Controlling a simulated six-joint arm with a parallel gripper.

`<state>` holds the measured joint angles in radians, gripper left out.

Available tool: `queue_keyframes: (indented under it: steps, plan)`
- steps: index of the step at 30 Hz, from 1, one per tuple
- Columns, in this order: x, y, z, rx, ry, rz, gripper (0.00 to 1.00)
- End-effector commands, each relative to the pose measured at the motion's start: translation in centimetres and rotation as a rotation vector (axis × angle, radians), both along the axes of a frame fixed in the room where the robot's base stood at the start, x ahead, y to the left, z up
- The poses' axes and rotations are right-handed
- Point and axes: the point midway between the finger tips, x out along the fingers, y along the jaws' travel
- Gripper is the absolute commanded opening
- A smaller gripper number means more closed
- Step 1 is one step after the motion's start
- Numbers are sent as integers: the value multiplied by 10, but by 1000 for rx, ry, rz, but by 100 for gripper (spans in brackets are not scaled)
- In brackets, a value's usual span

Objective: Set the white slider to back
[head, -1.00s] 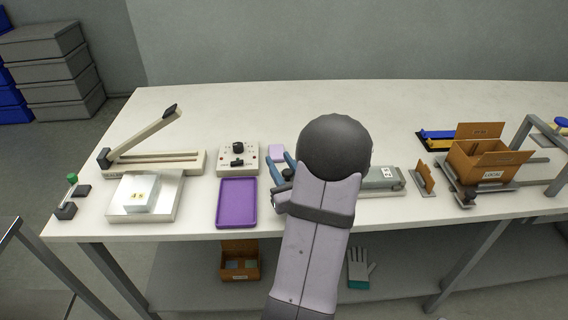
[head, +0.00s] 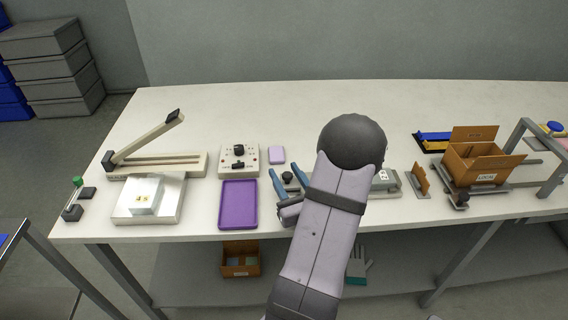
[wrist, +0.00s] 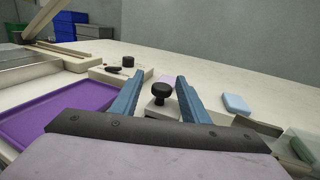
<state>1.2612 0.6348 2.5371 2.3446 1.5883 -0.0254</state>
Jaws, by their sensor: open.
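A black round knob (wrist: 160,92) on a short stem stands on a pale base, seen between my fingers in the wrist view. In the head view the knob (head: 287,177) also shows between the blue fingers. I take this for the white slider's handle, but its track is mostly hidden by my arm. My gripper (head: 289,176) is open, with one blue finger on each side of the knob. The gripper also shows in the wrist view (wrist: 155,92). I cannot tell whether a finger touches the knob.
A purple tray (head: 238,204) lies just left of my gripper. Behind it is a control box (head: 239,159) with black knobs. A small lilac block (head: 276,155) lies behind the gripper. The back of the table is clear.

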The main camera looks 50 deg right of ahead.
Motion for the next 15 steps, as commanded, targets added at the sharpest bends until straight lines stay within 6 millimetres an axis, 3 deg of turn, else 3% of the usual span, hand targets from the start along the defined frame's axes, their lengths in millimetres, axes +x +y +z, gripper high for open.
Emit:
queue_keyframes:
  steps: [15]
  plan:
    - [-28,15,1,2,-5,-7,41]
